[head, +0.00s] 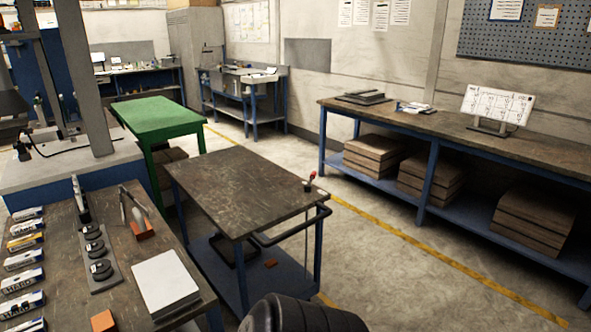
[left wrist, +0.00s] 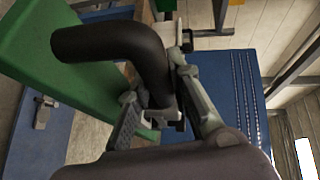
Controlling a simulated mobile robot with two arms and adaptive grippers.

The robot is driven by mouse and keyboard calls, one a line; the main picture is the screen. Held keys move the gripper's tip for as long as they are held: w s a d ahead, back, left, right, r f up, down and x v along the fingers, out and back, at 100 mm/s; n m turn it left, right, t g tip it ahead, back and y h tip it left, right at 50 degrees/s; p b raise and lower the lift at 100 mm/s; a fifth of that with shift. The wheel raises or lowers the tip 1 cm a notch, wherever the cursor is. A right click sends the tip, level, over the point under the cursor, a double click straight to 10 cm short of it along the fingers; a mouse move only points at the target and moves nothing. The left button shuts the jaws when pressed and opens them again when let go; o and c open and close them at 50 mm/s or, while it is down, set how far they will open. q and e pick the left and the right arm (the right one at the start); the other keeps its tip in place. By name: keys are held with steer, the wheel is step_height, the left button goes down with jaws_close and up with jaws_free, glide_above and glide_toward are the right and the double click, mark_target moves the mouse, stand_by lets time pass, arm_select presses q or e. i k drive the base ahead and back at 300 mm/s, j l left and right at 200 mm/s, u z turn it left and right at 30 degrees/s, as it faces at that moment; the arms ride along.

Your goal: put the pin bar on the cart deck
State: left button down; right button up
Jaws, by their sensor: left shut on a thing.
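The cart has a dark, worn deck (head: 235,185), a blue frame and a black push handle (head: 290,232) at its right end. The deck is mostly bare. A small red-tipped part (head: 310,181) stands at its right corner. My left gripper (left wrist: 172,85) shows only in the left wrist view. Its fingers are closed around a thick dark bent bar (left wrist: 110,41), which curves to the left. Part of the bar is hidden by the fingers. My right gripper is in neither view.
A workbench (head: 205,296) at the left holds a white pad (head: 166,283), a grey strip with black knobs (head: 98,256) and several small packs. A green table (head: 158,116) stands behind the cart. A long bench (head: 450,131) lines the right wall. Open floor lies between.

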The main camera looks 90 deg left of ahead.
mark_target(239, 175)
steer(key=j+u, duration=0.15)
steer(key=u, duration=0.3)
steer(key=i+j+u, duration=0.1)
steer(key=u, duration=0.4)
steer(key=i+j+u, duration=0.1)
steer(key=u, duration=0.35)
steer(key=i+j+u, duration=0.25)
steer(key=u, duration=0.2)
steer(key=i+j+u, duration=0.15)
steer(key=i+u, duration=0.15)
steer(key=u, duration=0.2)
steer(key=i+u, duration=0.3)
steer(key=u, duration=0.15)
steer(key=i+l+u, duration=0.1)
steer(key=i, duration=0.4)
steer(key=i+l+u, duration=0.15)
steer(key=i, duration=0.35)
steer(key=i+l+u, duration=0.1)
steer(key=i+l, duration=0.3)
steer(key=i, duration=0.05)
